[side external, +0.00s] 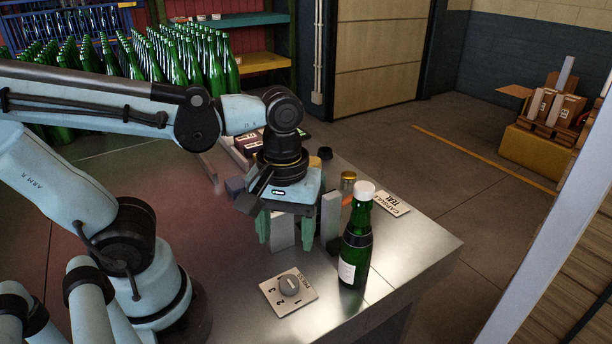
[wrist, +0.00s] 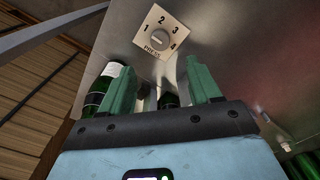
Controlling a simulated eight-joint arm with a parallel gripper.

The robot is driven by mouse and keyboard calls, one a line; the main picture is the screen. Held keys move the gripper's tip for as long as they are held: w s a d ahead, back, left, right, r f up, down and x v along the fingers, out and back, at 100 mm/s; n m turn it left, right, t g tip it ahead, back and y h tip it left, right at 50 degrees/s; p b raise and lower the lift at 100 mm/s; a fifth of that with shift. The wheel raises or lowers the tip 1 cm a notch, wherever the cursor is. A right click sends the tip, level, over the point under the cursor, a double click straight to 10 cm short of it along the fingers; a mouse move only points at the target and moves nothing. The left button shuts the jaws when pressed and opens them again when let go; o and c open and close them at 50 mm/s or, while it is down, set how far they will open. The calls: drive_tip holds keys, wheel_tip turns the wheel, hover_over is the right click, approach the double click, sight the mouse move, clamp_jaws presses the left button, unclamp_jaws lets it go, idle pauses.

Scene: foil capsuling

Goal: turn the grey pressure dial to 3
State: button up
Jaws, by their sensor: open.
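The grey pressure dial (side external: 290,285) sits on a pale square plate (side external: 270,292) on the metal table. The plate carries the numbers 1 to 4 and the word PRESS. In the wrist view the dial (wrist: 160,39) is near the top centre, beyond my fingertips. A light mark crosses the knob, but I cannot tell for sure which number it points to. My gripper (side external: 286,238) is open, with its green fingers apart and pointing down. It is above and behind the dial in the side view, not touching it. In the wrist view my gripper (wrist: 160,78) shows both fingers spread.
A green bottle (side external: 357,248) with a white cap stands close to the right of the dial; it also shows in the wrist view (wrist: 98,93). Upright grey pieces (side external: 330,215) and a gold-topped item (side external: 348,178) stand behind. A printed card (side external: 393,202) lies at right.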

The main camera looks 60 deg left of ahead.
sight(288, 282)
drive_tip(key=shift+f, duration=5.55)
drive_tip(key=shift+c, duration=0.4)
drive_tip(key=c, duration=1)
